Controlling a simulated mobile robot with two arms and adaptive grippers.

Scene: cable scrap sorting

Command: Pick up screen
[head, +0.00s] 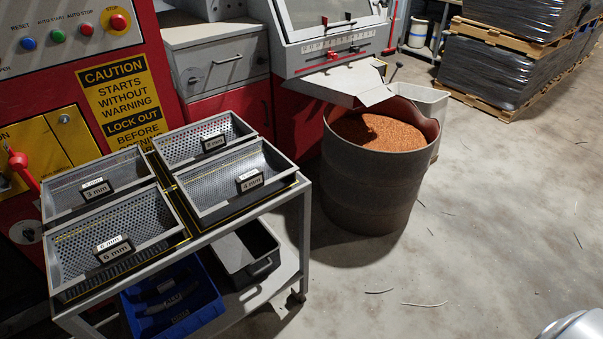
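Several grey metal screens with perforated, curved bottoms sit in a grid on top of a metal cart at the left of the head view. The front left screen (150,215) has a label reading 6 mm, and the front right screen (213,200) one reading 4 mm. The labels on the back left screen (68,199) and the back right screen (180,149) are too small to read surely. All the screens look empty.
The cart (303,228) carries a blue bin (205,318) and a grey bin (268,266) below. A red machine (75,95) with a caution sign stands behind it. A drum (365,200) of copper-coloured granules stands right of the cart. The concrete floor at right is mostly clear, with scattered cable scraps.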

